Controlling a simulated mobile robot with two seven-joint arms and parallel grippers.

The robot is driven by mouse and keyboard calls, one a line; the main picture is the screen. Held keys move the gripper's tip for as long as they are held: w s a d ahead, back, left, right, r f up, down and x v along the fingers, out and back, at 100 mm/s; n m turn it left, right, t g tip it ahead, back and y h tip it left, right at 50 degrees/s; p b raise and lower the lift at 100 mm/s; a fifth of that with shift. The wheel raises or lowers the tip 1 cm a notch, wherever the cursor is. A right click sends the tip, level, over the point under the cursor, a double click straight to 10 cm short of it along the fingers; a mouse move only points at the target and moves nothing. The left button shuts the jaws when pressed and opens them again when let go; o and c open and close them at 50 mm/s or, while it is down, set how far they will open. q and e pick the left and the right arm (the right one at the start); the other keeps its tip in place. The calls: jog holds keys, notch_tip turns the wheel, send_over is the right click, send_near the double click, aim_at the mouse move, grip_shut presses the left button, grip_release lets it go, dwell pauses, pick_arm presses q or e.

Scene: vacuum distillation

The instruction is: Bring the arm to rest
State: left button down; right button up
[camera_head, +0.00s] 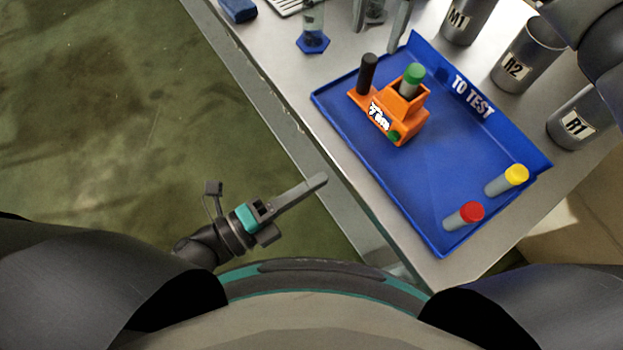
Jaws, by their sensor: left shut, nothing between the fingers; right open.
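My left gripper (324,179) hangs low at the table's left edge, over the floor side. Its grey fingers are together and hold nothing. It is apart from the blue tray and from everything on the table. Part of my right arm (592,40) shows at the top right, above the metal cups. My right gripper cannot be made out in the view.
Metal cups M1 (462,20), R2 (525,60) and R1 (573,125) stand behind.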

jog(key=shift+r, duration=0.5)
